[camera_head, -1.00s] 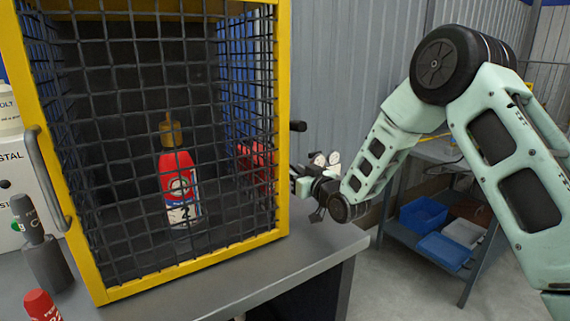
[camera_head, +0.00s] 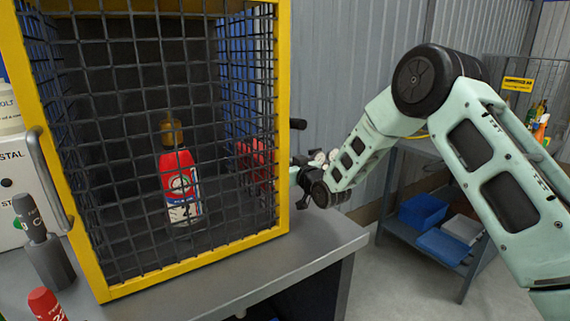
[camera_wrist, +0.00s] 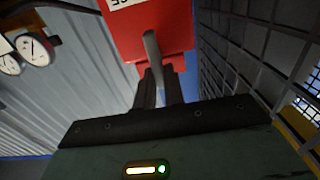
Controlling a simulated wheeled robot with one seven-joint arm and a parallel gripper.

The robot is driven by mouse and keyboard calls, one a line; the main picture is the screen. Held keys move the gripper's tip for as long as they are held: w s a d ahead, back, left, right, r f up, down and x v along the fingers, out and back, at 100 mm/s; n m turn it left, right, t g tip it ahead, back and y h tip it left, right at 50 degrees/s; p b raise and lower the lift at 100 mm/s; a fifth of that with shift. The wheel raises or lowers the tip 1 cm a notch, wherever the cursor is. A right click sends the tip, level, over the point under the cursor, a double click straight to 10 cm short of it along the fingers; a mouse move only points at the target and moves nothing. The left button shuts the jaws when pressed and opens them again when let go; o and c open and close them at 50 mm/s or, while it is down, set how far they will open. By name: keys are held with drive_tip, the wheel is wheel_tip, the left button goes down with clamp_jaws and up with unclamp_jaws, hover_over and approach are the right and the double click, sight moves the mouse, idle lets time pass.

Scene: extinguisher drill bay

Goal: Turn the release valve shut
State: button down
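A red box (camera_wrist: 150,25) with a white label fills the top of the wrist view. A grey lever (camera_wrist: 152,48) comes from it toward me; I take it for the release valve's handle. My gripper's dark fingers (camera_wrist: 160,85) lie close together, one on each side of the lever's end, and look shut on it. In the head view my gripper (camera_head: 302,180) is just right of the yellow-framed cage, small and partly hidden. A red part (camera_head: 252,158) shows through the cage's side mesh.
The mesh cage (camera_head: 283,60) stands close on my gripper's left, with a red bottle (camera_head: 178,190) inside. Pressure gauges (camera_wrist: 30,48) are at the wrist view's upper left. A corrugated wall (camera_head: 345,70) is behind. A shelf with blue bins (camera_head: 423,210) stands right.

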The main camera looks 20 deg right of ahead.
drive_tip(key=m+b, duration=0.2)
drive_tip(key=m, duration=0.4)
drive_tip(key=d+f+m+b, duration=0.1)
drive_tip(key=m+b, duration=0.1)
drive_tip(key=m, duration=0.4)
drive_tip(key=d+f+m+b, duration=0.1)
drive_tip(key=m+b, duration=0.1)
drive_tip(key=m, duration=0.4)
drive_tip(key=shift+w+b, duration=0.3)
drive_tip(key=shift+b, duration=0.1)
idle(0.4)
drive_tip(key=c, duration=1.5)
unclamp_jaws()
